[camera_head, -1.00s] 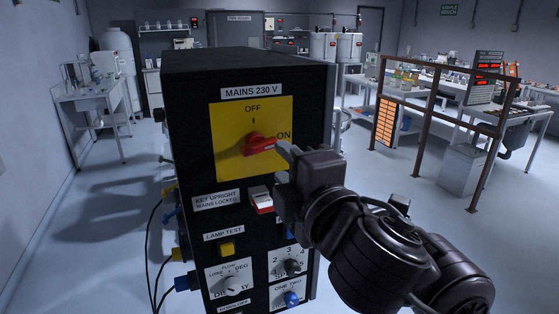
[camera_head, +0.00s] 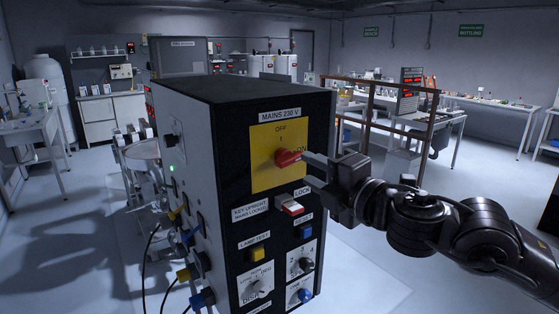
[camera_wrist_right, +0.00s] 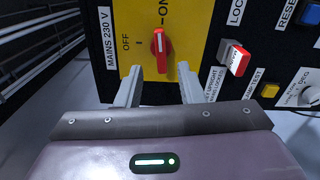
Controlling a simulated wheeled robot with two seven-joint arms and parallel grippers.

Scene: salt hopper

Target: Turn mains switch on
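The mains switch is a red knob (camera_head: 288,157) on a yellow plate (camera_head: 264,173) at the top of the black cabinet front. Its handle points right, to ON. In the right wrist view the knob (camera_wrist_right: 160,42) has its white mark toward the ON label. My right gripper (camera_head: 308,168) is just right of the knob. In the right wrist view its fingers (camera_wrist_right: 160,70) are apart with nothing between them, and the knob stands just beyond their tips. I cannot tell whether a finger touches it. My left gripper is not in view.
Below the plate are a red-and-white lock switch (camera_head: 292,207), a yellow lamp-test button (camera_head: 258,254) and several knobs. Cables hang at the cabinet's left side, where a green light (camera_head: 172,168) glows. A brown railing (camera_head: 367,118) stands behind on the right.

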